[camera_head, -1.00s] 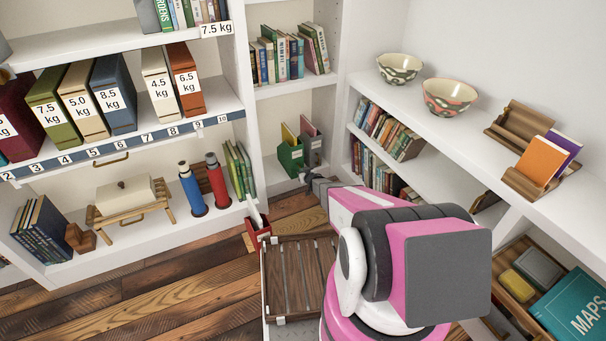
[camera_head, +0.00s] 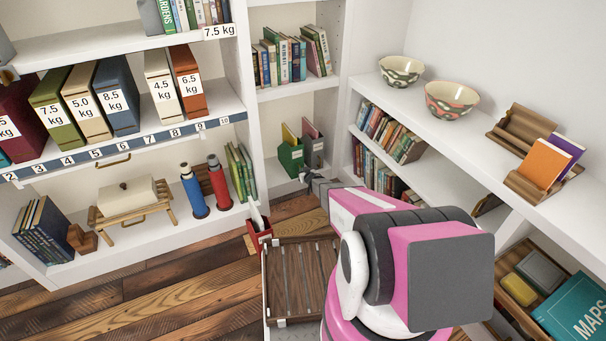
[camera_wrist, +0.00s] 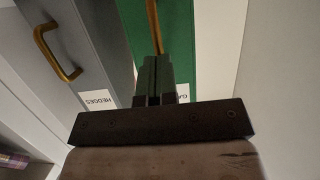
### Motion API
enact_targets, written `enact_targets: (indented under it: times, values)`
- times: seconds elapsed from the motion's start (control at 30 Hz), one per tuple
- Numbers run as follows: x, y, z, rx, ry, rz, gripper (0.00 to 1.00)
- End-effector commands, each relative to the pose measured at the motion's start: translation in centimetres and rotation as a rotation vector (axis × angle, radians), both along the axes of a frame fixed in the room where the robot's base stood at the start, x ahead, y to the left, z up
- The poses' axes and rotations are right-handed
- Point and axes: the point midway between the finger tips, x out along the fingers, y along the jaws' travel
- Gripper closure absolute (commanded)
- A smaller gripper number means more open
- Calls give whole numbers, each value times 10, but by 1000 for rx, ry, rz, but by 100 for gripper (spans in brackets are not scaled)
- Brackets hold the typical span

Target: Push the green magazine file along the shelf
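The green magazine file (camera_head: 291,158) stands upright on the low shelf in the back corner. A grey magazine file (camera_head: 314,151) stands to its right. In the wrist view the picture is upside down, and the green file (camera_wrist: 196,40) fills the middle with a brass handle and a partly hidden label. The grey file (camera_wrist: 72,40), labelled HEDGES, is on its left there. My gripper (camera_wrist: 157,62) has its fingers together in front of the green file, with nothing between them. I cannot tell whether the fingertips touch it. In the head view my arm partly hides the gripper.
White shelf uprights stand on both sides of the corner bay. A red container (camera_head: 259,232) and a slatted wooden crate (camera_head: 302,280) are close to my arm. Two patterned bowls (camera_head: 452,100) stand on the right shelf. Plank floor lies open at the lower left.

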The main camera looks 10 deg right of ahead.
Motion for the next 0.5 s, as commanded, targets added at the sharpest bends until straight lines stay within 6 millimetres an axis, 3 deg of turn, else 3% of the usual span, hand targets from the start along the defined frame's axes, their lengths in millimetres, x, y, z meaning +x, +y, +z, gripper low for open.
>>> enact_targets:
  times: [0.5]
  values:
    - [7, 2, 0, 0, 1, 0, 100]
